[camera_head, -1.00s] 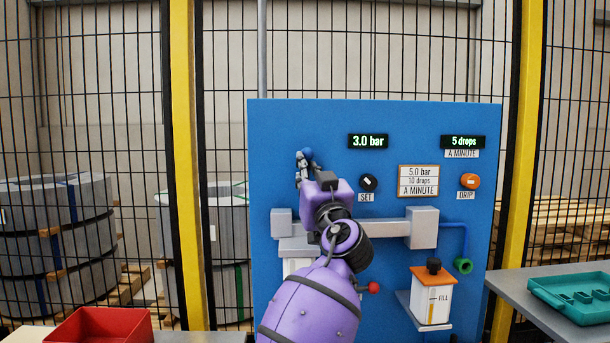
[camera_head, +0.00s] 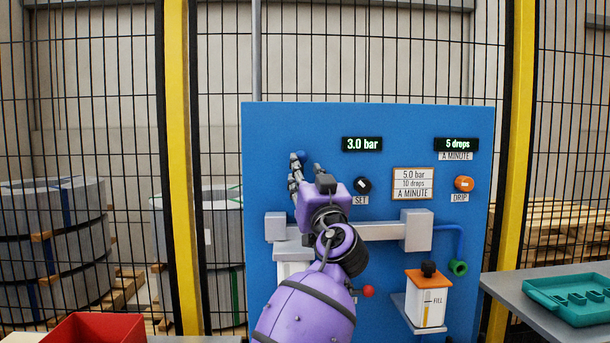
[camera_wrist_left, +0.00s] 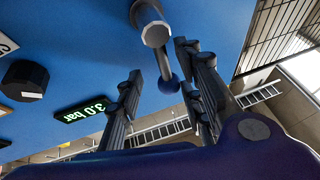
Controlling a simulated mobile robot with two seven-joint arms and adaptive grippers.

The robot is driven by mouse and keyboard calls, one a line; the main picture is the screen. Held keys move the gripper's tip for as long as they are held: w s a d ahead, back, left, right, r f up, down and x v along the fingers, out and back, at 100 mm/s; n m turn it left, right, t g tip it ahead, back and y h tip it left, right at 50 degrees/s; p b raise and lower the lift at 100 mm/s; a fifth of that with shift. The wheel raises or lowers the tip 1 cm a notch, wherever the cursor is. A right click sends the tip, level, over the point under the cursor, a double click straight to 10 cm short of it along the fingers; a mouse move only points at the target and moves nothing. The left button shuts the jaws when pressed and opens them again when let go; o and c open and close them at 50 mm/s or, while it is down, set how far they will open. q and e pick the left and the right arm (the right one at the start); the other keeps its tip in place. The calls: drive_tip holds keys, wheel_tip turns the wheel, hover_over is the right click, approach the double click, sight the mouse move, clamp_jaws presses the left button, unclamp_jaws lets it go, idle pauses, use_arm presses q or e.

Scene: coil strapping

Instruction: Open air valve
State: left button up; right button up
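The air valve's lever ends in a blue ball (camera_head: 301,155) on the left part of the blue panel, left of the 3.0 bar display (camera_head: 361,144). The left wrist view shows the grey valve spindle (camera_wrist_left: 155,34) and the lever running from it to the blue ball (camera_wrist_left: 168,84), roughly upwards on the panel. My left gripper (camera_head: 306,167) is at the lever with its fingers spread. In the left wrist view the fingers (camera_wrist_left: 160,62) stand on either side of the ball and lever, apparently without gripping. My purple arm hides the panel below. My right gripper is out of view.
The panel also has a black SET knob (camera_head: 362,185), an orange DRIP knob (camera_head: 464,184), a red ball (camera_head: 368,291) and a FILL reservoir (camera_head: 427,300). A red bin (camera_head: 97,329) stands front left, a teal tray (camera_head: 574,316) right. Mesh fencing is behind.

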use_arm(q)
drive_tip(key=shift+a+f, duration=0.15)
drive_tip(key=shift+a, duration=0.05)
drive_tip(key=v, duration=1.2)
